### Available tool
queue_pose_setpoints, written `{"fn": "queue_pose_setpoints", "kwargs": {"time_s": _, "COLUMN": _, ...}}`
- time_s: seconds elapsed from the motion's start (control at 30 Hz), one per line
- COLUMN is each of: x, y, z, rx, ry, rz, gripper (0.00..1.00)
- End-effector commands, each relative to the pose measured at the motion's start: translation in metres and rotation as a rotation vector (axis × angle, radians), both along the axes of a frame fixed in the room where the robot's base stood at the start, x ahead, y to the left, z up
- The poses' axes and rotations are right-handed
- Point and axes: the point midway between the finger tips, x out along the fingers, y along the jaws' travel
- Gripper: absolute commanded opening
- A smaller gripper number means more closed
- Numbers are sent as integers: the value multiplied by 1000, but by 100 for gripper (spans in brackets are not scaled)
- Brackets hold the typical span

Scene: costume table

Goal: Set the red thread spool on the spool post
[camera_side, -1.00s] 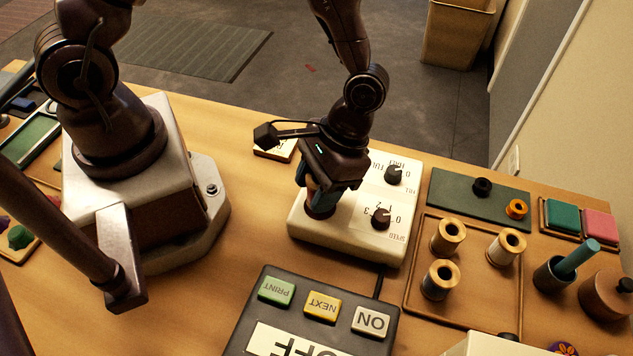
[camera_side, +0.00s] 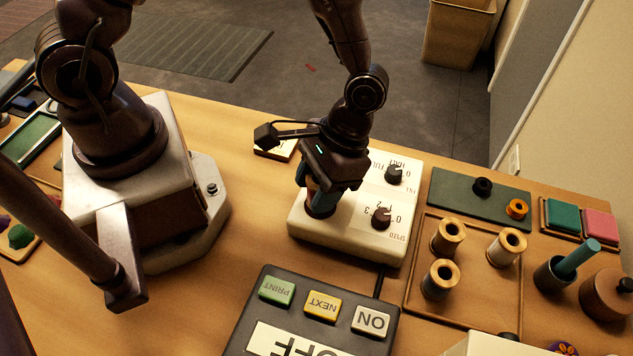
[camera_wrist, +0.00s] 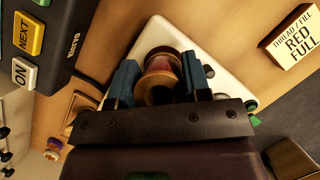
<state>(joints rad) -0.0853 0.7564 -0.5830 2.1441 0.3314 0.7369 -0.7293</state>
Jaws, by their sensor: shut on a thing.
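My gripper (camera_side: 322,192) is low over the left end of the white machine panel (camera_side: 300,229) in the side view. Its blue fingers are shut on the red thread spool (camera_wrist: 165,64), one on each side, in the wrist view. The spool has wooden flanges and dark red thread. In the side view its lower part (camera_side: 320,210) shows between the fingers, close to the panel top. The spool post is not visible; the spool and fingers cover that spot. I cannot tell whether the spool is around a post or touching the panel.
Two black dials, one at the panel's back (camera_side: 393,173) and one nearer (camera_side: 381,217), stand right of my gripper. A label card (camera_wrist: 298,42) reads RED FULL. A button box (camera_side: 385,339) stands in front. A wooden tray (camera_side: 468,300) at right holds three spools.

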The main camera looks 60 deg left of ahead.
Motion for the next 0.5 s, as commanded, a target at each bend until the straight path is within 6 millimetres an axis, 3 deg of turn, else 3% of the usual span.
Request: {"fn": "queue_pose_setpoints", "kwargs": {"time_s": 0.5, "x": 0, "y": 0, "z": -11, "rx": -1, "ry": 0, "rz": -1, "gripper": 20}}
